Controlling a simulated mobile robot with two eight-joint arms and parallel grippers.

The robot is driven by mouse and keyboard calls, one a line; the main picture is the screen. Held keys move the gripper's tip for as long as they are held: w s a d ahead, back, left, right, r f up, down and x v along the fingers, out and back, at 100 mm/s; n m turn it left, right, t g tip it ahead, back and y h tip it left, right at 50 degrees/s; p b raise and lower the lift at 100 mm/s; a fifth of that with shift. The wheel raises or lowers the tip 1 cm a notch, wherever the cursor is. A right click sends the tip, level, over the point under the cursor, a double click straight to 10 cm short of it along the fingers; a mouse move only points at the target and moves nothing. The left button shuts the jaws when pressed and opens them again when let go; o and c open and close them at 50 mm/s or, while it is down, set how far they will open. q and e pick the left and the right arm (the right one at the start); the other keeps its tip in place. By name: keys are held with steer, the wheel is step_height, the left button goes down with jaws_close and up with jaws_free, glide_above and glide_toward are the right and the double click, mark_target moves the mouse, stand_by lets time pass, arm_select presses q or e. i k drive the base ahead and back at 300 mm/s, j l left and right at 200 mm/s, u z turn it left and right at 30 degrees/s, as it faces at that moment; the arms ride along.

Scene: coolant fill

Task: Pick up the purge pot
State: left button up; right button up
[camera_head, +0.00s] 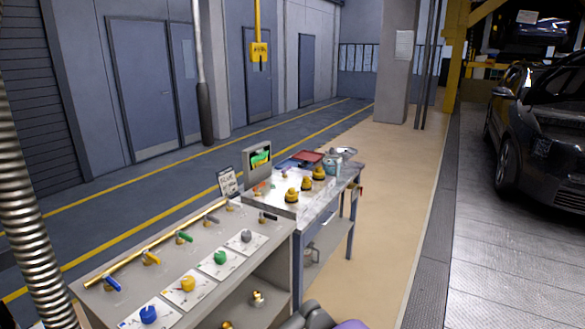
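No label marks a purge pot in this view. A small metal pot-like vessel (310,252) stands on the lower shelf of the far table, small and partly shaded. A grey container (332,160) stands on that table's far end, beside a red tray (308,156). I cannot tell which of these, if either, is the purge pot.
The near bench (160,262) carries blue, yellow, green and grey knobs on white cards and a brass pipe with coloured levers. Several yellow-topped items (291,195) and a small screen (258,160) are on the far table. Tan floor (385,215) is clear to the right; a dark car (545,135) stands beyond.

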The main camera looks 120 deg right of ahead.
mark_target(331, 162)
steer(key=z, duration=4.45)
steer(key=i+l+z, duration=0.1)
steer(key=i+z, duration=0.35)
steer(key=i, duration=0.8)
steer(key=i+l+u, duration=0.15)
steer(key=i, duration=0.35)
steer(key=i+l+u, duration=0.15)
steer(key=i, duration=0.35)
steer(key=i+l+u, duration=0.2)
steer(key=i, duration=0.3)
steer(key=i+l+u, duration=0.1)
steer(key=i+u, duration=0.15)
steer(key=u, duration=0.2)
steer(key=i+l+u, duration=0.2)
steer(key=u, duration=0.2)
steer(key=i+l+u, duration=0.2)
steer(key=u, duration=0.25)
steer(key=i+l+u, duration=0.15)
steer(key=l+u, duration=0.25)
steer(key=i+l+u, duration=0.1)
steer(key=l+u, duration=0.25)
steer(key=l, duration=0.2)
